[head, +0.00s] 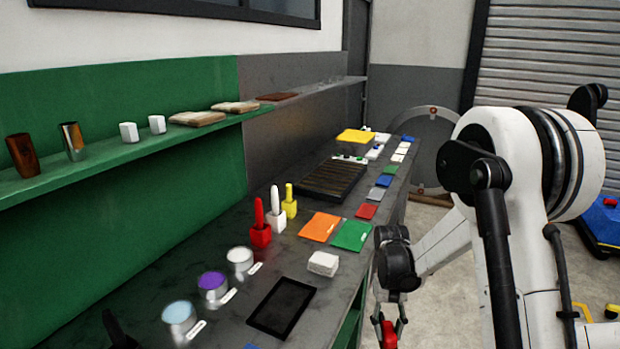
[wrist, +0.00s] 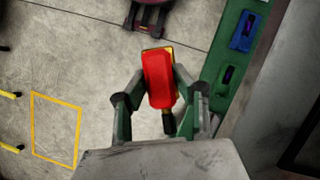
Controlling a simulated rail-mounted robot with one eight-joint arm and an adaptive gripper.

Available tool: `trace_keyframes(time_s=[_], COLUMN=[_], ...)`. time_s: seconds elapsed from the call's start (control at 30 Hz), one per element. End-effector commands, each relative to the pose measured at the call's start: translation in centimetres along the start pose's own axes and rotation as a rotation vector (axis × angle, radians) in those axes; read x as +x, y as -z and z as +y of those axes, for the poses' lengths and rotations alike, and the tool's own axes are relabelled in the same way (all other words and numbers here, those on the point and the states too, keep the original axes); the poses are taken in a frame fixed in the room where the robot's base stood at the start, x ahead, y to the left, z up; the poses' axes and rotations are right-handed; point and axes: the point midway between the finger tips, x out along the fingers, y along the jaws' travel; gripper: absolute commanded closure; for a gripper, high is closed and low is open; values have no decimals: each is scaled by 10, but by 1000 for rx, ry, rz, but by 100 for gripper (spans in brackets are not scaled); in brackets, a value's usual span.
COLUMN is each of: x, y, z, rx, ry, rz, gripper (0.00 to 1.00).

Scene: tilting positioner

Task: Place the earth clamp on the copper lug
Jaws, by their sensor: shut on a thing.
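The earth clamp (wrist: 158,80) is red with a brassy edge and a dark stub at its lower end. My gripper (wrist: 158,92) is shut on it, with one finger on each side, and holds it tilted slightly. In the head view my gripper (head: 390,322) hangs beside the bench's right edge, with part of the red clamp (head: 389,341) showing at the bottom border. I cannot make out the copper lug in either view. A large round grey plate (head: 430,148), perhaps the positioner, stands beyond the bench, partly hidden by my arm.
The dark bench (head: 225,334) carries paint pots, coloured bottles, a black tray (head: 332,180) and coloured cards.

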Motion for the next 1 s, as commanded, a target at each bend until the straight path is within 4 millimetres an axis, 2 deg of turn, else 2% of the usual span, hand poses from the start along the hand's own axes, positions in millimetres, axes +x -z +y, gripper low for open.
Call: trace_keyframes(time_s=[0.03,0.3,0.43,0.63,0.77,0.83,0.93,1.0], x=[12,49,60,66,62,52,28,5], y=[5,20,25,27,28,30,35,39], z=[0,0,0,0,0,0,0,0], rx=[0,1,1,1,6,18,51,83], ry=[0,0,0,0,3,8,22,34], rz=[0,0,0,0,0,1,2,3], gripper=[100,100,100,100,100,100,100,100])
